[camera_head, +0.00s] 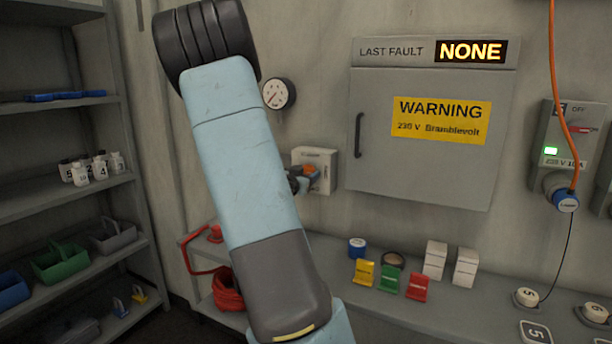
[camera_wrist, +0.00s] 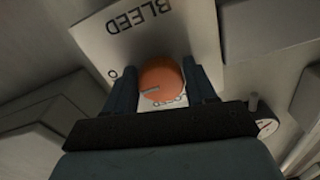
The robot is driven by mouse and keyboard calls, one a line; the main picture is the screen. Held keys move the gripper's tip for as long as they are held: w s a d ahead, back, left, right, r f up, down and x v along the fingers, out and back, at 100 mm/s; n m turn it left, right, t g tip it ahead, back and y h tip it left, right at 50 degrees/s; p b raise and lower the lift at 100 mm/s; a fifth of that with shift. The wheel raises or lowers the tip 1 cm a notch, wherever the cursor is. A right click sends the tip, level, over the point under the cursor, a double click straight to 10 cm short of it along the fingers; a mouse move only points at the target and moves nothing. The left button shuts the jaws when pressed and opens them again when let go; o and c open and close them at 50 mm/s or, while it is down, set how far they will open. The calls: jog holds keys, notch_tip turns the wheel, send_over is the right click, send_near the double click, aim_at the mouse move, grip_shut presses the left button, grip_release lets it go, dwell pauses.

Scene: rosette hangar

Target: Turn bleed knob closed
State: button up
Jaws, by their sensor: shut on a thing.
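The bleed knob is a round orange knob (camera_wrist: 162,80) on a pale plate (camera_wrist: 110,45) marked BLEED, which appears upside down in the wrist view. My gripper (camera_wrist: 165,88) has one dark finger on each side of the knob and is shut on it. A pale pointer mark shows on the knob's face; part of the plate's scale is hidden by the knob and fingers. In the head view the orange knob (camera_head: 309,170) shows small on the wall box (camera_head: 316,157), with my gripper (camera_head: 303,181) at it. My blue arm crosses in front.
A round gauge (camera_head: 277,93) is on the wall above the box. A grey cabinet (camera_head: 430,165) with a warning sign is to the right. Below is a bench (camera_head: 340,262) with small coloured and white items. Shelves (camera_head: 60,195) stand at left. An orange cable (camera_head: 556,90) hangs at right.

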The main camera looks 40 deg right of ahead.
jog(key=shift+w+a+f+n, duration=0.1)
jog(key=shift+w+a+n, duration=0.15)
jog(key=shift+n, duration=0.15)
jog(key=n, duration=0.8)
jog(key=shift+s+a+f, duration=0.1)
jog(key=shift+s, duration=0.1)
jog(key=n, duration=0.5)
jog(key=shift+s, duration=0.1)
jog(key=shift+c, duration=0.3)
jog(key=n, duration=0.4)
jog(key=shift+r, duration=0.2)
jog(key=shift+n, duration=0.3)
